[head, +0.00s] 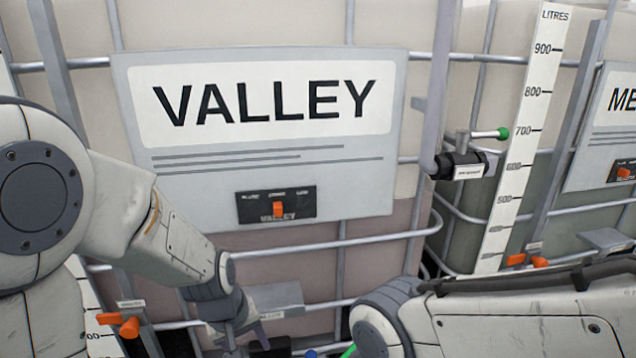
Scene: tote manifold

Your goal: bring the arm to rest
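My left arm (120,225) comes in from the left and angles down in front of the VALLEY tote (385,250). Its wrist end (222,300) is near the bottom edge, beside a grey bracket on the tote's frame. The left gripper's fingers are cut off or too unclear to read. My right arm (520,320) lies across the lower right corner, and its gripper is not visible. I cannot tell whether either arm touches the frame.
A grey VALLEY sign (270,195) with an orange switch (278,209) fronts the tote. To its right are a dark valve (458,166) with a green-tipped handle, a litre scale (520,130) and a second tote with its sign (603,150). Orange handles (130,327) stand at lower left.

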